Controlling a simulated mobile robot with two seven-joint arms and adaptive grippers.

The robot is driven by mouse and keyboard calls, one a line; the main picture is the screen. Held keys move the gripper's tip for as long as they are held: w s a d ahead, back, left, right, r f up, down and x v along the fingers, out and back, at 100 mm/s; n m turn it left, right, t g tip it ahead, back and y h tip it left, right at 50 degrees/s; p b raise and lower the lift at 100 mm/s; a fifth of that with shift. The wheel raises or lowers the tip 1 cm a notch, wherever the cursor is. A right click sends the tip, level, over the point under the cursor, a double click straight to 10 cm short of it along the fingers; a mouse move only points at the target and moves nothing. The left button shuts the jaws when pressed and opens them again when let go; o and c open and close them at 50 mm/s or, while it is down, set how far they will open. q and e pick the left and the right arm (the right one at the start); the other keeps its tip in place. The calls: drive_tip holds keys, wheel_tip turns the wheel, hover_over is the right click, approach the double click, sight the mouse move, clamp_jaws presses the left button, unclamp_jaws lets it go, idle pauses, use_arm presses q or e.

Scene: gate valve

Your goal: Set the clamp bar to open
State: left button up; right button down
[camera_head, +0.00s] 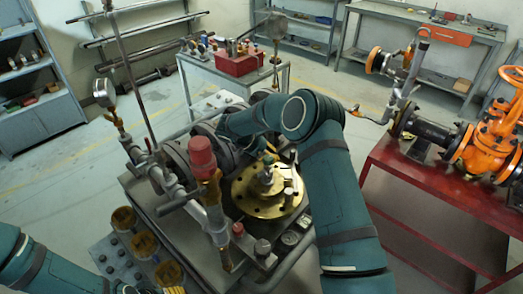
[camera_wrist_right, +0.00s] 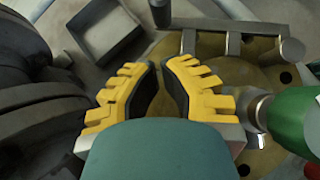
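A grey metal bar assembly, which looks like the clamp bar (camera_wrist_right: 210,25), lies across a round brass plate (camera_wrist_right: 260,75) in the right wrist view. In the head view the brass plate (camera_head: 262,203) sits on the bench rig, with small grey fittings on top; I cannot tell the bar's setting there. My right gripper (camera_wrist_right: 159,66) has yellow ridged fingers, slightly apart with nothing seen between them, above the plate's left side and short of the bar.
A green rounded part (camera_wrist_right: 298,118) stands close right of my right gripper. A red-capped vertical pipe (camera_head: 203,160) rises left of the brass plate. An orange valve (camera_head: 490,135) stands on a red table (camera_head: 420,185) at right. Floor behind is partly clear.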

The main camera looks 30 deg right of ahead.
drive_tip(key=shift+s+d+r, duration=0.1)
drive_tip(key=shift+s+d, duration=0.1)
drive_tip(key=shift+d, duration=0.65)
drive_tip(key=shift+s+d+r, duration=0.1)
drive_tip(key=shift+s+d, duration=0.05)
drive_tip(key=shift+d, duration=0.7)
drive_tip(key=shift+d, duration=0.1)
drive_tip(key=shift+s+d+m+g, duration=0.4)
drive_tip(key=shift+d+m+g, duration=0.2)
drive_tip(key=shift+d+m, duration=0.25)
drive_tip(key=shift+a, duration=0.1)
